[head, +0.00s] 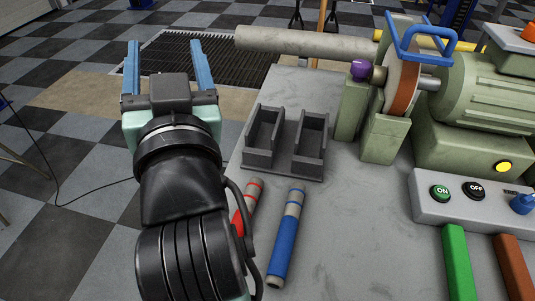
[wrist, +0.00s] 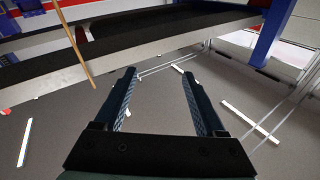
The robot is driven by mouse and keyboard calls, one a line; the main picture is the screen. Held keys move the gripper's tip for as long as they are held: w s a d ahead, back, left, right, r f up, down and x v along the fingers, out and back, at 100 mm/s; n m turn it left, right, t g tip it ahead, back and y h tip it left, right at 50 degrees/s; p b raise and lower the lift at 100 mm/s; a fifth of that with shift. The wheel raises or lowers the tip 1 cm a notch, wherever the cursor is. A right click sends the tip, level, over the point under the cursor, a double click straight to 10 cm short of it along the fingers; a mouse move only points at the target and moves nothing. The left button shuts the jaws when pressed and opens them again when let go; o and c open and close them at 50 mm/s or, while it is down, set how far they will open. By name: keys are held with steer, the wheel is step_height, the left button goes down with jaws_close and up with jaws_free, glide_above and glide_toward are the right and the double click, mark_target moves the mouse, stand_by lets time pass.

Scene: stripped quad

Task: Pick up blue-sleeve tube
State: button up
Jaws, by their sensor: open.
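The blue-sleeve tube (head: 285,242) lies on the grey table, with grey bands near its far end and a pale near tip. A red-sleeve tube (head: 246,208) lies to its left, partly hidden behind my arm. My gripper (head: 163,62) is raised to the left of the table, pointing away over the floor, with its two blue fingers apart and nothing between them. In the wrist view my gripper (wrist: 162,100) is also open and empty. Neither tube shows in the wrist view.
A dark two-slot holder (head: 285,162) stands beyond the tubes. A green grinding machine (head: 475,95) and a control box (head: 470,197) with buttons fill the right side. A green bar (head: 457,262) and a brown bar (head: 514,268) lie at front right. Bare table (head: 355,215) lies right of the blue-sleeve tube.

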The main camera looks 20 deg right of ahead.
step_height(320, 180, down, 2)
steer(key=w+m+g+p, duration=0.1)
steer(key=g+p, duration=0.2)
steer(key=p, duration=0.2)
steer(key=m+g+h+p, duration=0.1)
steer(key=m+g+p, duration=0.3)
steer(key=g+p, duration=1.4)
glide_toward(283, 246)
steer(key=f+t+p, duration=0.1)
steer(key=s+f+t+p, duration=0.1)
steer(key=f+t+p, duration=0.1)
steer(key=s+f+t+p, duration=0.1)
steer(key=p, duration=0.1)
steer(key=shift+s+d+f+t, duration=0.1)
steer(key=shift+f+t, duration=0.1)
steer(key=shift+t, duration=0.2)
steer(key=shift+s+d+x, duration=0.15)
steer(key=shift+x, duration=1.15)
steer(key=shift+s+d+x, duration=0.15)
steer(key=shift+d+x, duration=0.05)
steer(key=shift+x, duration=1.15)
jaws_close()
